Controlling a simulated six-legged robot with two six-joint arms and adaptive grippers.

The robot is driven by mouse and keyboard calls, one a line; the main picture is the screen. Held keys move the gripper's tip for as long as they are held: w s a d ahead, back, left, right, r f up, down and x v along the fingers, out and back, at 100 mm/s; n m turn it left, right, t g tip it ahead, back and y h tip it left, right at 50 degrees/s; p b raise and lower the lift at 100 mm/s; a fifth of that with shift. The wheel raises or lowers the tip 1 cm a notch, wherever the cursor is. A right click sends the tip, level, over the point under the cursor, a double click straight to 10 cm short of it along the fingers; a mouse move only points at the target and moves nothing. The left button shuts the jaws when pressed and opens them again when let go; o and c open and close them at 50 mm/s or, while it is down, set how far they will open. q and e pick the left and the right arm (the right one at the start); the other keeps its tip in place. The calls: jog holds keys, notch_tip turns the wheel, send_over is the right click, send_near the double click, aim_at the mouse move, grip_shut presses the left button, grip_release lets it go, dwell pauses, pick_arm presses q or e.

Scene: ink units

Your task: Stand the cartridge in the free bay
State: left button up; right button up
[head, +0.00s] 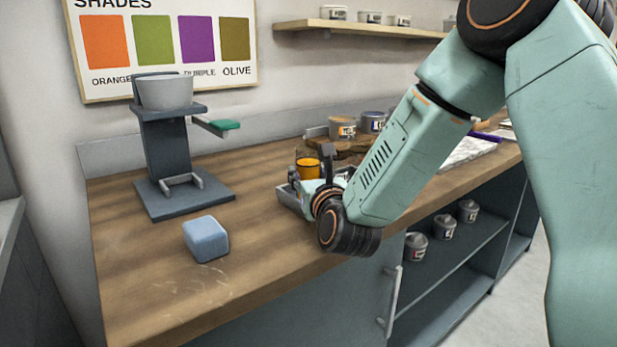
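An orange cylinder (308,167), which looks like the cartridge, is upright beside my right gripper. Its lower part is hidden. A low grey holder (289,198) sits below it on the bench, mostly covered by my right wrist, so I cannot make out its bays. My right gripper (328,168) reaches in from the right over the holder. One dark finger stands up close to the orange cylinder; whether it touches it I cannot tell. The other finger is hidden. My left gripper is not in view.
A dark stand with a grey cup (165,92) and green-tipped lever is at the back left. A blue block (206,239) lies near the front edge of the wooden bench (140,290). Labelled tins (342,128) stand behind my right arm. The front left of the bench is clear.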

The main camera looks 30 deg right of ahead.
jog(key=shift+o, duration=0.8)
jog(key=shift+s+a+r, duration=0.2)
jog(key=shift+s+r, duration=0.05)
jog(key=shift+s, duration=0.05)
jog(key=shift+w+d+f, duration=0.1)
jog(key=shift+w+f, duration=0.05)
jog(key=shift+f, duration=0.05)
jog(key=p+v, duration=0.1)
jog(key=v, duration=0.8)
jog(key=shift+r, duration=0.1)
jog(key=p, duration=0.2)
jog(key=shift+s+r+p, duration=0.2)
jog(key=shift+s+p, duration=0.05)
jog(key=shift+p, duration=0.15)
jog(key=shift+s+p, duration=0.25)
jog(key=shift+p, duration=0.95)
jog(key=p, duration=0.2)
jog(key=s+p, duration=0.1)
jog(key=shift+s+a+p, duration=0.15)
jog(key=shift+a+p, duration=0.15)
jog(key=shift+p, duration=0.05)
jog(key=shift+s+a+f+p, duration=0.15)
jog(key=shift+s+p, duration=0.15)
jog(key=shift+p, duration=0.2)
